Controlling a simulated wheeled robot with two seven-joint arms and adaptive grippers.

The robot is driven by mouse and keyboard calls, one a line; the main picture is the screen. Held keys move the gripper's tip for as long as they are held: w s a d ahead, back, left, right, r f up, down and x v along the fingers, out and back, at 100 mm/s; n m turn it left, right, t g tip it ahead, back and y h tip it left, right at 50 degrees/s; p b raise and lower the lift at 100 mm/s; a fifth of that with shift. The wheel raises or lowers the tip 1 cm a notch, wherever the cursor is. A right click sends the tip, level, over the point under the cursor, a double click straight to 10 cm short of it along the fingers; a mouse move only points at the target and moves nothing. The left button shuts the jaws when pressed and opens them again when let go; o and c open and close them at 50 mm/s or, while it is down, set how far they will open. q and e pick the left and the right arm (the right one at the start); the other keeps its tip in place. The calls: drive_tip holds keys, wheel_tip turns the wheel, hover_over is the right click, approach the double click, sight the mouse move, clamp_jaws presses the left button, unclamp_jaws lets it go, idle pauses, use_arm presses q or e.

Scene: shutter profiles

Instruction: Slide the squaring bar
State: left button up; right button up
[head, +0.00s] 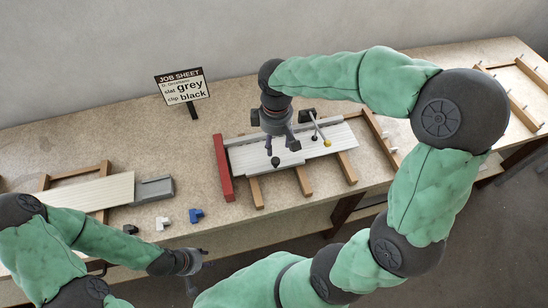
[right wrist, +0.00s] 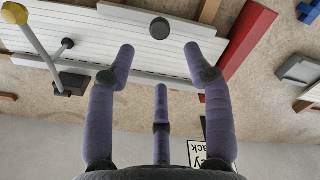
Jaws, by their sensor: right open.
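My right gripper (head: 278,148) points down over pale ribbed slats (head: 325,142) in a frame on the bench. In the right wrist view its three purple fingers (right wrist: 160,65) are spread and empty. A dark round knob (right wrist: 160,28) stands on the slats just beyond the fingertips, with no visible contact; it also shows in the head view (head: 275,161). A red bar (head: 222,168) crosses the left end of the slats and shows in the right wrist view (right wrist: 245,42). I cannot tell which part is the squaring bar. My left gripper (head: 196,262) is at the bench's front edge, jaws unclear.
A lever with a yellow knob (head: 327,143) rises right of my right gripper. A job sheet (head: 182,86) reads slat grey, clip black. Black (head: 130,229), white (head: 162,223) and blue (head: 196,215) clips lie at the front. A grey tray (head: 153,190) stands left.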

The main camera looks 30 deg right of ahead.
sight(276, 160)
wheel_tip(276, 160, down, 10)
drive_tip(key=shift+r+b, duration=0.25)
drive_tip(key=shift+b, duration=1)
clamp_jaws()
